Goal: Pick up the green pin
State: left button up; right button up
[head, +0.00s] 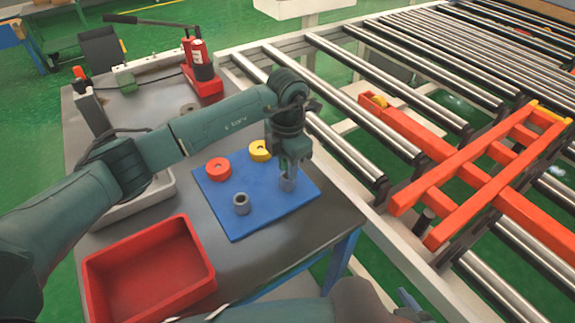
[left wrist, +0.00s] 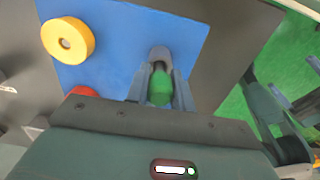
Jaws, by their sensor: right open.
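The green pin (left wrist: 160,88) shows in the left wrist view between the fingers of my left gripper (left wrist: 161,80), which flank it closely on both sides. A grey sleeve (left wrist: 159,54) is right at the pin's far end; I cannot tell how deep the pin sits in it. In the head view my left gripper (head: 291,168) points down over this grey sleeve (head: 288,184) at the right of the blue mat (head: 262,212). The pin is hidden there by the fingers. My right gripper (head: 410,299) shows only partly at the bottom edge, open and away from the mat.
A red ring (head: 218,168), a yellow ring (head: 260,151) and another grey sleeve (head: 241,204) are on the mat. A red bin (head: 150,268) is at the table's front left. A red press (head: 201,70) stands behind. A roller conveyor with an orange frame (head: 470,180) is to the right.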

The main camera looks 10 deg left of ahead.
pick_arm(q)
grip_shut()
jog(key=shift+r, duration=0.1)
